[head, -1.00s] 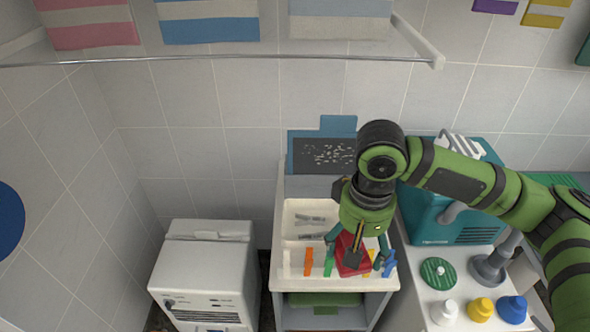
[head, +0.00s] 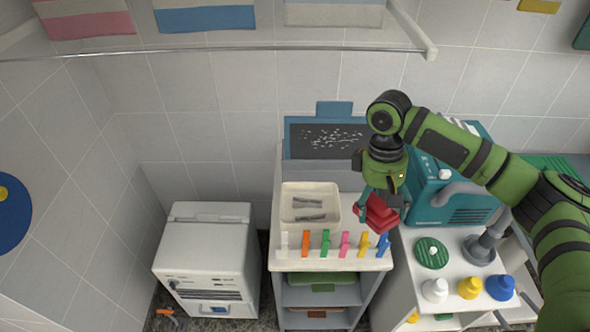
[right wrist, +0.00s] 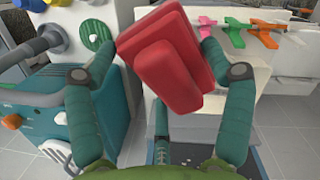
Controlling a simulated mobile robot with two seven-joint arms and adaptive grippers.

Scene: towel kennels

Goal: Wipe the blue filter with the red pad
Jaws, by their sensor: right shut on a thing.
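The blue filter (head: 335,145) stands at the back of the white cart, against the wall. It has a blue frame with a tab on top and a dark face with many white specks. Its speckled face also shows partly at the bottom of the right wrist view (right wrist: 193,157). My right gripper (head: 382,210) is shut on the red pad (head: 376,214), above the cart's right side and apart from the filter. In the right wrist view the red pad (right wrist: 170,70) sits between the two fingers, block-shaped grip side facing the camera. My left gripper is not in view.
A cream tray (head: 330,191) with grey metal pieces sits on the cart. Several coloured clips (head: 325,243) line its front edge. A teal machine (head: 465,205) and several bottles (head: 470,288) stand to the right. A white appliance (head: 205,255) stands left. A rail (head: 230,48) crosses above.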

